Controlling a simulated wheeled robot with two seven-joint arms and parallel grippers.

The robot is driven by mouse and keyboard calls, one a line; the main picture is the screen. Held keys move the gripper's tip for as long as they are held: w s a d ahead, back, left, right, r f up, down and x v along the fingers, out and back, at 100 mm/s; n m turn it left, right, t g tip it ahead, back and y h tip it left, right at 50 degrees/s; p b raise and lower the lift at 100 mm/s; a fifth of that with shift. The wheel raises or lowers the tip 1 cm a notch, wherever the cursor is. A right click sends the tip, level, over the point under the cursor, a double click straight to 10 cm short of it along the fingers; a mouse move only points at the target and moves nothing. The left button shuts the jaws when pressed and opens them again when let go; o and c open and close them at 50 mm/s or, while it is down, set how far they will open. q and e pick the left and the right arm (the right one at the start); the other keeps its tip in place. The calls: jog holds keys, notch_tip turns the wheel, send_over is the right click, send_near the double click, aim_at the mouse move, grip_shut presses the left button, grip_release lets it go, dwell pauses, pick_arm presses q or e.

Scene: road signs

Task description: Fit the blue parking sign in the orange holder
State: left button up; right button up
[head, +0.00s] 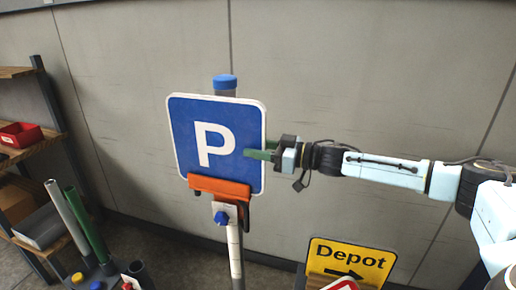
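The blue parking sign (192,135), square with a white P and white border, stands almost upright, leaning slightly to one side. Its lower edge is behind the front lip of the orange holder (219,187), which is fixed to a grey post with a blue knob (222,217). How deep the sign sits in the holder is hidden. My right gripper (262,152) comes from the right and is shut on the sign's right edge, one green finger across its front face and the other mostly hidden behind. My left gripper is not in view.
A yellow Depot sign (350,257) stands low at front right, with a red-edged sign (342,284) before it. A shelf with a red bin (20,134) is at left. Grey and green poles (88,225) lean at lower left. A grey wall (350,70) is behind.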

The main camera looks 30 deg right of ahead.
jog(key=shift+f, duration=0.2)
jog(key=shift+s+d, duration=0.25)
jog(key=shift+d, duration=0.05)
jog(key=b+v, duration=0.4)
jog(key=v, duration=0.8)
jog(key=shift+s+r, duration=0.15)
jog(key=shift+s, duration=0.15)
jog(key=shift+d, duration=0.15)
